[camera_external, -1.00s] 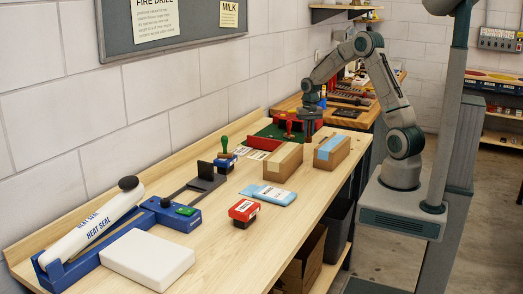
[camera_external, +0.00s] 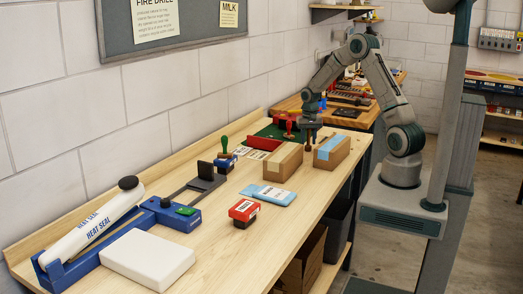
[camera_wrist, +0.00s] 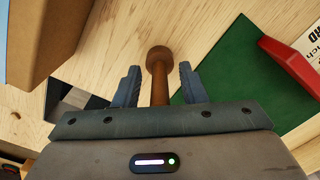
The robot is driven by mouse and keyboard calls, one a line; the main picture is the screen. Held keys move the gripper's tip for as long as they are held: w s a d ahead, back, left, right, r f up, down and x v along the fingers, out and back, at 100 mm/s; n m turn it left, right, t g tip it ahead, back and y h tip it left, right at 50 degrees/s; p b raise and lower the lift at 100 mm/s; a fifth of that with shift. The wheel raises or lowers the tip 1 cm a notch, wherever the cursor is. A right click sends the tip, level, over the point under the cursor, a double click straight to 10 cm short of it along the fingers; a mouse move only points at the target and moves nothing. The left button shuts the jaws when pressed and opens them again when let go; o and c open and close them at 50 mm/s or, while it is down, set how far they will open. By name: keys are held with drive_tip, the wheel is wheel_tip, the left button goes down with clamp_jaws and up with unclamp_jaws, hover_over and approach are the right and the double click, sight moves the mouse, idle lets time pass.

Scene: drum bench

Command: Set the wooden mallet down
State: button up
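The wooden mallet (camera_wrist: 158,62) shows in the wrist view as a brown wooden shaft with a rounded, wider end, lying between my fingers. My gripper (camera_wrist: 159,88) is open, with a gap on each side of the shaft. The part of the mallet nearer the palm is hidden by my gripper. In the outside view my gripper (camera_external: 310,126) is low over the far end of the bench (camera_external: 225,225), with a bit of brown wood (camera_external: 308,137) just below it. Its contact with the bench is too small to tell.
A tan box (camera_external: 279,163) and a blue-taped box (camera_external: 331,152) stand close on the near side. A green mat (camera_wrist: 225,65) and a red-edged item (camera_wrist: 292,65) lie to the right in the wrist view. A red-handled stamp (camera_external: 289,123) stands left of my gripper.

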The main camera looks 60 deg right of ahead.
wheel_tip(320, 180, up, 11)
drive_tip(key=shift+r+b, duration=0.1)
drive_tip(key=shift+b, duration=0.6)
drive_tip(key=shift+a+r, duration=0.15)
drive_tip(key=shift+r, duration=0.45)
drive_tip(key=s+a+r+n+t, duration=0.1)
drive_tip(key=s+a+r+n, duration=0.3)
drive_tip(key=a, duration=0.3)
drive_tip(key=s+a+r+n+t, duration=0.1)
drive_tip(key=s+a+r+n, duration=0.15)
drive_tip(key=s+a, duration=0.35)
drive_tip(key=s+a+n+t, duration=0.1)
drive_tip(key=s+a+n, duration=0.3)
drive_tip(key=s+a, duration=0.4)
drive_tip(key=s, duration=0.4)
drive_tip(key=shift+a+t, duration=0.3)
drive_tip(key=shift+a, duration=0.1)
